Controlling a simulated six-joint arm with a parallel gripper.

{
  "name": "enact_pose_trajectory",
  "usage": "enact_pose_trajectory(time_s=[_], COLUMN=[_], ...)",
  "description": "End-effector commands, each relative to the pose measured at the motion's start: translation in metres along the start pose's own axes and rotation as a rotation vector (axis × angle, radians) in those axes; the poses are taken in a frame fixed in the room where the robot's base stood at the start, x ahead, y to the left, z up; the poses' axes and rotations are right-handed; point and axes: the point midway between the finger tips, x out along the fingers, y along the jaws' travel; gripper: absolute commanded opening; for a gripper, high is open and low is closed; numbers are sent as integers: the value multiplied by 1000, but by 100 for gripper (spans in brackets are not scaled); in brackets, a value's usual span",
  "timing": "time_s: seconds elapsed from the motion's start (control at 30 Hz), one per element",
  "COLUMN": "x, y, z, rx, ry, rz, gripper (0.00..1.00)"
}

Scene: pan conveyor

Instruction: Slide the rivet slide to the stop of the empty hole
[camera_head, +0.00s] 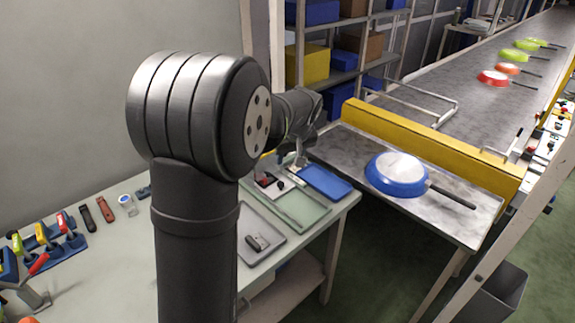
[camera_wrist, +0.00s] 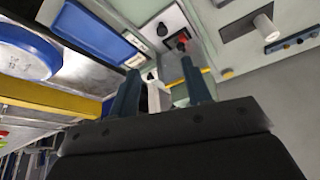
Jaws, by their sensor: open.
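A light plate with a red part and black knobs (camera_head: 268,184) sits on the green-topped table; it also shows in the wrist view (camera_wrist: 168,22), with the red part (camera_wrist: 181,40) past my fingertips. I cannot tell which piece is the rivet slide, and neither the empty hole nor its stop can be made out. My gripper (camera_wrist: 160,68) is open, its two dark blue fingers apart. A pale block with a black knob (camera_wrist: 159,97) shows between the fingers; I cannot tell whether they touch it. In the head view my gripper (camera_head: 298,158) is low over the table, partly hidden by my wrist.
A blue tray (camera_head: 325,182) lies at the table's right edge. A grey tray (camera_head: 262,222) holds a small dark piece. A blue pan (camera_head: 397,172) rests on a metal bench beyond, before a yellow barrier (camera_head: 420,140). Coloured tools stand at far left.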

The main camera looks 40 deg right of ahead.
Motion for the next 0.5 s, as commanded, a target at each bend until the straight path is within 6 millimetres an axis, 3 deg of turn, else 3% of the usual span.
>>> enact_pose_trajectory(time_s=[0.13, 0.4, 0.5], x=[-10, -11, -9], y=[0, 0, 0], z=[0, 0, 2], rx=[0, 0, 24], ry=[0, 0, 6], rz=[0, 0, -1], gripper=[45, 45, 27])
